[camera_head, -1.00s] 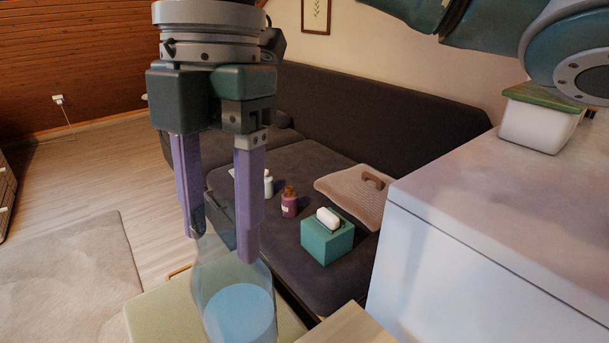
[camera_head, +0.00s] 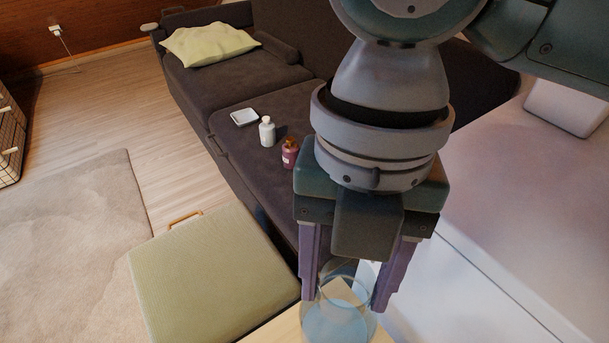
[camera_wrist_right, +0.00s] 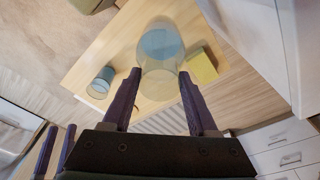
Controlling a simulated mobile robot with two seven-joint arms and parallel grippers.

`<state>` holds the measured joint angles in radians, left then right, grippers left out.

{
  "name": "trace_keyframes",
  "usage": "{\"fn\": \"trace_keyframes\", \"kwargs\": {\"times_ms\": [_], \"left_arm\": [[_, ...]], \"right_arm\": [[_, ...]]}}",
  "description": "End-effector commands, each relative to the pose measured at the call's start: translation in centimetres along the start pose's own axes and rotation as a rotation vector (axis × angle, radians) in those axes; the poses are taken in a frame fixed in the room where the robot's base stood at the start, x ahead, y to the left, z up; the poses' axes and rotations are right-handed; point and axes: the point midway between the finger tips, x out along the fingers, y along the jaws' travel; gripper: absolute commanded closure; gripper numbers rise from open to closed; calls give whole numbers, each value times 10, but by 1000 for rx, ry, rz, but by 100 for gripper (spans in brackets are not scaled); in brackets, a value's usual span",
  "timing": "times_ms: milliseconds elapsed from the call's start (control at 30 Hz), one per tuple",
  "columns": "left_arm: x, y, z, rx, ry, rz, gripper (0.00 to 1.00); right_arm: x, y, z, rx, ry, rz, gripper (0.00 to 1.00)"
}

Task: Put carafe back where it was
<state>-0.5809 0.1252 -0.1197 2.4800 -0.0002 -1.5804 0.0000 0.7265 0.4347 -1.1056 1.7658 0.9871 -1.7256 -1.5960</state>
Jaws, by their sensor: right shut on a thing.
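The clear glass carafe (camera_head: 337,318), with blue liquid inside, is held between the purple fingers of my right gripper (camera_head: 345,296). In the right wrist view the carafe (camera_wrist_right: 160,58) is between the two fingertips, over a light wooden tabletop (camera_wrist_right: 118,50). I cannot tell whether its base touches the wood. The gripper and wrist hide part of the carafe in the head view. Two purple fingers of my left gripper (camera_wrist_right: 60,136) show at the lower left of the right wrist view, apart with nothing between them.
On the wooden top are a small glass with blue contents (camera_wrist_right: 101,82) and a yellow-green block (camera_wrist_right: 202,66) close to the carafe. A green cushioned stool (camera_head: 210,270) stands left of it, a white cabinet (camera_head: 520,200) right. The dark sofa (camera_head: 235,95) holds small bottles and a dish.

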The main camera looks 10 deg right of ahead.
Motion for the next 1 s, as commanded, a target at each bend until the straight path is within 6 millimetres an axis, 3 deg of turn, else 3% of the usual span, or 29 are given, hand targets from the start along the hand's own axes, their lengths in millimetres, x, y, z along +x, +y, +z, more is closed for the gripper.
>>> {"fn": "trace_keyframes", "kwargs": {"times_ms": [100,267,500,967,1000], "left_arm": [[8,0,3,0,-1,0,50],[10,0,3,0,-1,0,50],[20,2,6,-3,0,3,50],[22,3,6,-9,2,7,50],[22,3,6,-9,2,7,50]], "right_arm": [[26,0,3,0,2,0,100],[40,1,6,0,1,2,100],[75,1,11,1,2,1,100],[84,1,13,0,-1,2,100],[84,1,13,0,-1,1,37]]}}
